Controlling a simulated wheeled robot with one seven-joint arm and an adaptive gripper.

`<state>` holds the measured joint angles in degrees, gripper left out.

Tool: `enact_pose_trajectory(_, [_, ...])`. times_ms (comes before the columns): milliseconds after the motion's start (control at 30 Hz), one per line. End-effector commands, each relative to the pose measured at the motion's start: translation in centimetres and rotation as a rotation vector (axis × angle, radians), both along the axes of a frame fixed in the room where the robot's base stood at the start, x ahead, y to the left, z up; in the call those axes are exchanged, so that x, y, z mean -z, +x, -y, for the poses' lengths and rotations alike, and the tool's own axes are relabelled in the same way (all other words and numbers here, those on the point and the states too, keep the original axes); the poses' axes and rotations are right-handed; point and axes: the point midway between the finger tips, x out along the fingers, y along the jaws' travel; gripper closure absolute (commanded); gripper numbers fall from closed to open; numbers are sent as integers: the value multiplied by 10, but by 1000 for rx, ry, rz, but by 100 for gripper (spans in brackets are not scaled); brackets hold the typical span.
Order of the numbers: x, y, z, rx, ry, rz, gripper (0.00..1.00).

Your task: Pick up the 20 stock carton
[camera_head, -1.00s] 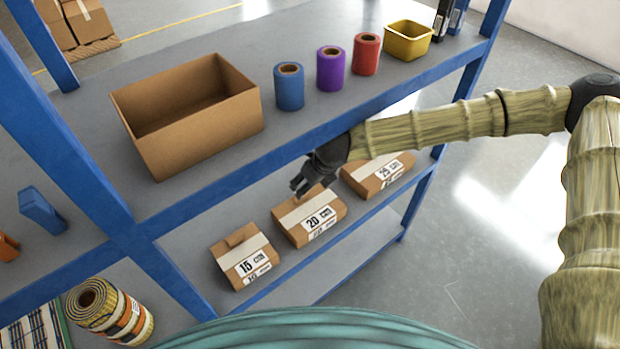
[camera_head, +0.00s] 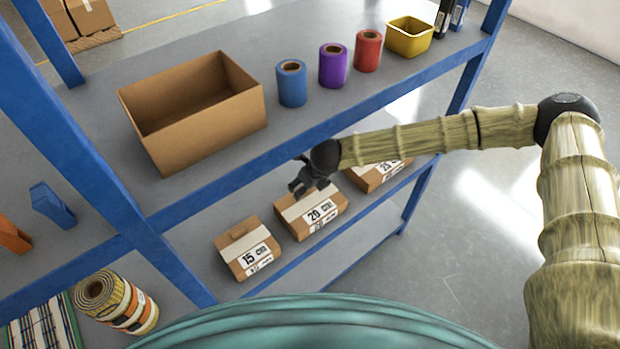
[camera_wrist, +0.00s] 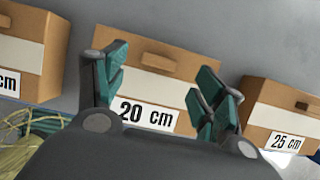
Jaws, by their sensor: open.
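The 20 stock carton (camera_head: 314,215), a brown box with a pale tape band and a "20 cm" label, sits on the lower shelf between two similar cartons. It also shows in the wrist view (camera_wrist: 175,68), with a small tab on its upper part. In the head view my gripper (camera_head: 299,187) is just above the carton's back left part, under the upper shelf's edge. I cannot tell whether the fingers touch the carton.
The 15 carton (camera_head: 247,250) stands to the left and the 25 carton (camera_head: 378,175) to the right, close by. The blue upper-shelf edge (camera_head: 232,178) runs above. An open cardboard box (camera_head: 205,128), several rolls and a yellow bin (camera_head: 410,40) stand on the upper shelf.

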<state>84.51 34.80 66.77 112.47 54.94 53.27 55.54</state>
Motion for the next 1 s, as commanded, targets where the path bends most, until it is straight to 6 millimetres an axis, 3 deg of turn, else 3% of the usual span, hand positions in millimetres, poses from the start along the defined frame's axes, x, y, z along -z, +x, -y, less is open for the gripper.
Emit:
enact_pose_trajectory(367, [31, 10, -8, 1, 0, 0, 30])
enact_pose_trajectory(767, [35, 12, -8, 0, 1, 1, 30])
enact_pose_trajectory(1000, [35, 12, -8, 0, 0, 0, 70])
